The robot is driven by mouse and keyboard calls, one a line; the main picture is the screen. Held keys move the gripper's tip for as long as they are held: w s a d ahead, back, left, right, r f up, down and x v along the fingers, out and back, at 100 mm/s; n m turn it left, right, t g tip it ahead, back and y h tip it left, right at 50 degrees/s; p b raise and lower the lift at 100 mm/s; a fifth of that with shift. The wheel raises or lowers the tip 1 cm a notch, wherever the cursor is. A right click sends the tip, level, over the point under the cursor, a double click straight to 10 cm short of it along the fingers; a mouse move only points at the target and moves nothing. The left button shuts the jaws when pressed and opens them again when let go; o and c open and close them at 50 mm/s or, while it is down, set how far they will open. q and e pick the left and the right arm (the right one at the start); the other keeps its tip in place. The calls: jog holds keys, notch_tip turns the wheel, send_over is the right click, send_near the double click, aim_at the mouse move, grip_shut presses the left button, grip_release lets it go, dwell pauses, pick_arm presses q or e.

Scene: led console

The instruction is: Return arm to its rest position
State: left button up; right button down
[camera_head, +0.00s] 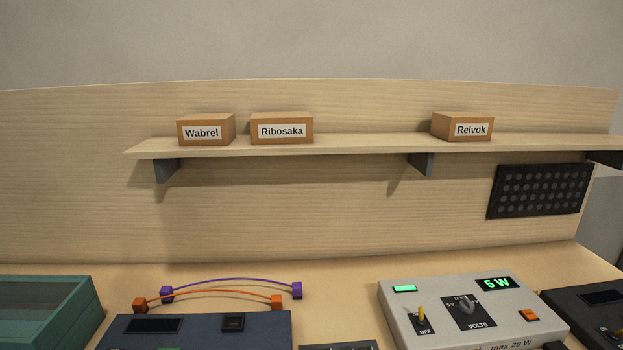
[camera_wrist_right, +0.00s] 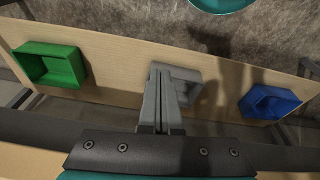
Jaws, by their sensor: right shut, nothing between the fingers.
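My right gripper (camera_wrist_right: 164,78) shows in the right wrist view with its grey fingers closed together and nothing between them. The fingers cover part of a grey bin (camera_wrist_right: 204,82) beyond them; the gap between them and the bin cannot be judged. No gripper is clearly visible in the head view, and my left gripper is out of sight. In the head view, the console (camera_head: 440,318) stands at the lower right with its green display reading 5 W, a lit green indicator and a switch at OFF.
In the wrist view, a green bin (camera_wrist_right: 50,64) and a blue bin (camera_wrist_right: 268,102) flank the grey one on a wooden board (camera_wrist_right: 112,72). In the head view, labelled boxes stand on a shelf (camera_head: 360,143); orange (camera_head: 210,292) and purple (camera_head: 232,280) leads lie on the bench.

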jog(key=s+d+f+b, duration=0.1)
jog(key=s+f+b, duration=0.4)
jog(key=f, duration=0.9)
jog(key=s+d+f+g+b, duration=0.1)
jog(key=s+f+b, duration=0.5)
jog(key=s+f, duration=0.5)
notch_tip(320, 180, down, 3)
jog(key=shift+s+d+f+g, duration=0.2)
jog(key=shift+s+d+g, duration=0.1)
jog(key=shift+d, duration=0.1)
